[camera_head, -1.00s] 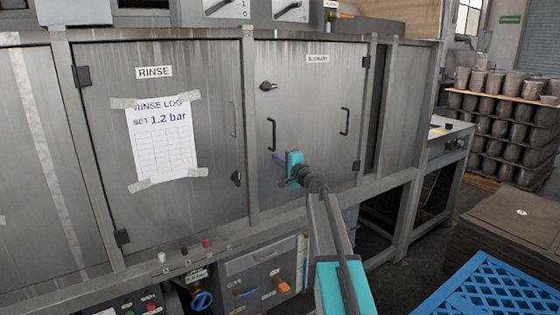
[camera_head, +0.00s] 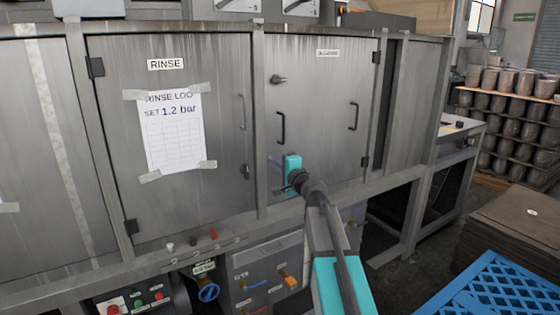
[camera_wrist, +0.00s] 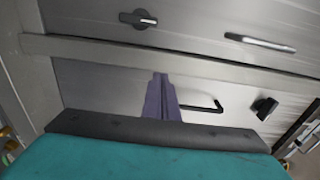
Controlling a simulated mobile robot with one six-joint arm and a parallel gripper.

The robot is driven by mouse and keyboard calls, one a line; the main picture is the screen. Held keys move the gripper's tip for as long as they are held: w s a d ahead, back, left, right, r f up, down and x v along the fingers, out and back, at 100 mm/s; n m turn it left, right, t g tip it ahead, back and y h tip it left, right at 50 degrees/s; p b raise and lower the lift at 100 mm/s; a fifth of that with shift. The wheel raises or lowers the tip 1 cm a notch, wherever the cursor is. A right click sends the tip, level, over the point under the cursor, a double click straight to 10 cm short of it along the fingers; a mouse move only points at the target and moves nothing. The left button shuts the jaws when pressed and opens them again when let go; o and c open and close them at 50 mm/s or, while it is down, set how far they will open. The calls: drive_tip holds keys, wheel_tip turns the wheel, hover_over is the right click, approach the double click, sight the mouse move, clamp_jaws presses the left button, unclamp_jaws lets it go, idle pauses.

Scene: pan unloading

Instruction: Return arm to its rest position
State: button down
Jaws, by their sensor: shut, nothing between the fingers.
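My gripper (camera_head: 275,162) is in front of the lower left part of the right-hand cabinet door (camera_head: 325,125), which is shut. My teal and grey arm reaches up to it from the bottom of the head view. In the wrist view the gripper's purple fingers (camera_wrist: 162,100) are together with nothing between them. They point towards the grey metal front, and I cannot tell the exact gap to it. A black door handle (camera_wrist: 205,106) shows just right of the fingers in the wrist view.
The RINSE door (camera_head: 170,130) is shut, with a taped log sheet (camera_head: 172,135) on it. Below are a blue valve (camera_head: 208,292) and an orange knob (camera_head: 289,282). A blue crate (camera_head: 500,290) stands at the lower right. Racks of brown pots (camera_head: 495,105) stand behind.

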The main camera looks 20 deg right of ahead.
drive_tip(key=shift+s+a, duration=0.25)
drive_tip(key=shift+a, duration=0.2)
drive_tip(key=shift+a, duration=0.1)
